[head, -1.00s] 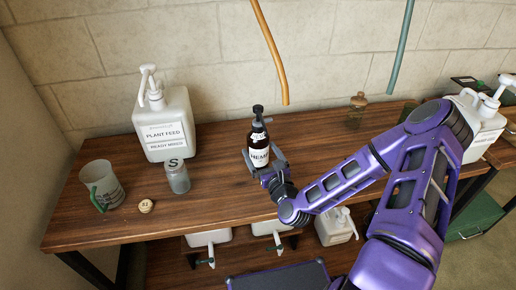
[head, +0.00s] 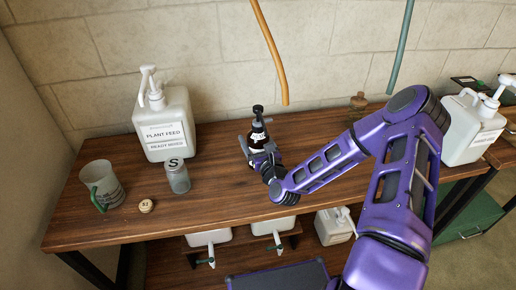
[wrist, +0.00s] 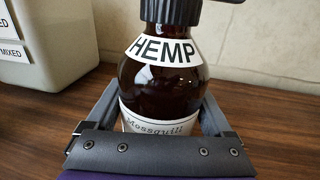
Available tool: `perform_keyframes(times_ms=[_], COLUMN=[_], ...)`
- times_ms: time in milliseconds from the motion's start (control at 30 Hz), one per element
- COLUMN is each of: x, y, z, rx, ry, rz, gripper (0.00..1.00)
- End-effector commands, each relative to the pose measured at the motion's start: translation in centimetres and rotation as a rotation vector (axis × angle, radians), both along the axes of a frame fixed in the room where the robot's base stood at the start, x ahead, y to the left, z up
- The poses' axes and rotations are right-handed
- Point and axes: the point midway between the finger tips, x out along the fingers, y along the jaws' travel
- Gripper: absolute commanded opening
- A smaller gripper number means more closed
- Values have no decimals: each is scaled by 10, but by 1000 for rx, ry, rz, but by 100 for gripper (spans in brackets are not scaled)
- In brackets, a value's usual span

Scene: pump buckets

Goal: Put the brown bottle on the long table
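The brown bottle (head: 257,128) with a black pump top and a white HEMP label stands upright on the long wooden table (head: 215,205), near its middle. In the wrist view the bottle (wrist: 160,85) fills the centre, between my fingers. My gripper (head: 258,147) is at the bottle's body, with one finger on each side. The fingers look spread wide, and no firm grip on the glass shows. The lower part of the bottle is hidden behind my gripper.
A white plant feed jug (head: 163,125), a grey S shaker (head: 177,177), a green-handled mug (head: 101,184) and a small round lid (head: 146,206) stand on the left. An orange hose (head: 270,50) hangs behind the bottle.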

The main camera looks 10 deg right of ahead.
Motion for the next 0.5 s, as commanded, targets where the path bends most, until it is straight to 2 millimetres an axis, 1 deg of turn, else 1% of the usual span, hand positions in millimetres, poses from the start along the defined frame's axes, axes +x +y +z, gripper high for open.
perform_keyframes(times_ms=[33,67,100,367,500], x=[0,0,0,0,0], y=[0,0,0,0,0], z=[0,0,0,0,1], rx=[0,0,0,0,0], ry=[0,0,0,0,-3], rz=[0,0,0,0,0], gripper=[60,55,48,1,0])
